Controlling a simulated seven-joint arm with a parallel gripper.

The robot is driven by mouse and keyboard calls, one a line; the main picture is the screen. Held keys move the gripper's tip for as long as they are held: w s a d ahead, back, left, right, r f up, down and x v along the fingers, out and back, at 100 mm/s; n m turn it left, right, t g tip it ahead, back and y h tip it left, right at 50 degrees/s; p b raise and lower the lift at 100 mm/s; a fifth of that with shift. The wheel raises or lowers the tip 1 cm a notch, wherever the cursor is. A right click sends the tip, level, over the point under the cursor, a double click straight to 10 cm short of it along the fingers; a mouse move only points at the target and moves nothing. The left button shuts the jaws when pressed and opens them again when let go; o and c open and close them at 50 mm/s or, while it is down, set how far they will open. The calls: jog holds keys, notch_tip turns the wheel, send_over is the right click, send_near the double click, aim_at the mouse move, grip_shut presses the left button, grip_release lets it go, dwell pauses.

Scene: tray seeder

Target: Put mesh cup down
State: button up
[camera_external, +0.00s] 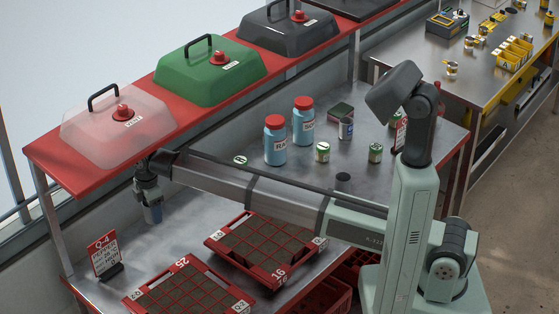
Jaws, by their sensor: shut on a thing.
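My gripper (152,211) hangs at the left end of my outstretched arm, pointing down over the left part of the steel bench (190,222). It is shut on a small grey thing at its fingertips, which I take to be the mesh cup. The fingers largely hide it, and its mesh is too small to make out. I cannot tell whether its bottom touches the bench.
Two red-framed soil trays (212,243) (238,306) lie at the front. Blue red-capped bottles (275,145) (303,125), small labelled jars (322,152) and a dark cylinder (343,180) stand farther right. Domed lids (118,142) (210,78) sit on the red shelf (60,158).

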aim_at(158, 244)
jog(key=shift+f+m, duration=0.1)
jog(key=shift+m, duration=1)
jog(key=shift+f, duration=4.9)
jog(key=shift+f, duration=0.1)
jog(key=o, duration=1.1)
notch_tip(158, 244, up, 12)
jog(key=shift+r, duration=0.15)
